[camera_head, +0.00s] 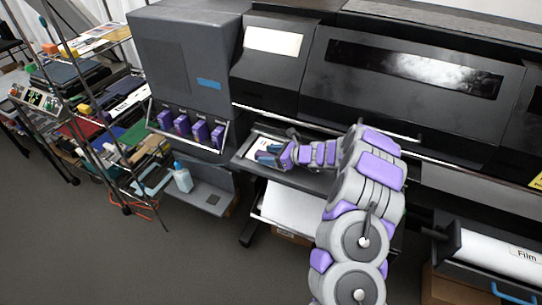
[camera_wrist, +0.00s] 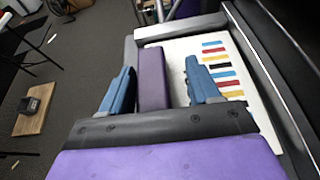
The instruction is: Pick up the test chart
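The test chart (camera_wrist: 222,72), a white sheet with coloured bars, lies on a grey tray (camera_wrist: 153,34) at the printer's front in the wrist view. A small part of the chart (camera_head: 264,144) shows in the head view behind my gripper (camera_head: 268,156). My gripper (camera_wrist: 160,66) has its two blue fingers apart. The right finger is over the chart and the left one is beyond the tray's left side. A purple bar shows between the fingers; I cannot tell what it belongs to. My gripper hides part of the chart, and contact cannot be told.
The large dark printer (camera_head: 400,75) stands behind the tray, with purple cartridges (camera_head: 183,126) at its left. A bottle (camera_head: 182,178) stands below them. A cluttered rack (camera_head: 95,100) is at far left. A film roll (camera_head: 495,255) is at lower right. Floor at lower left is clear.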

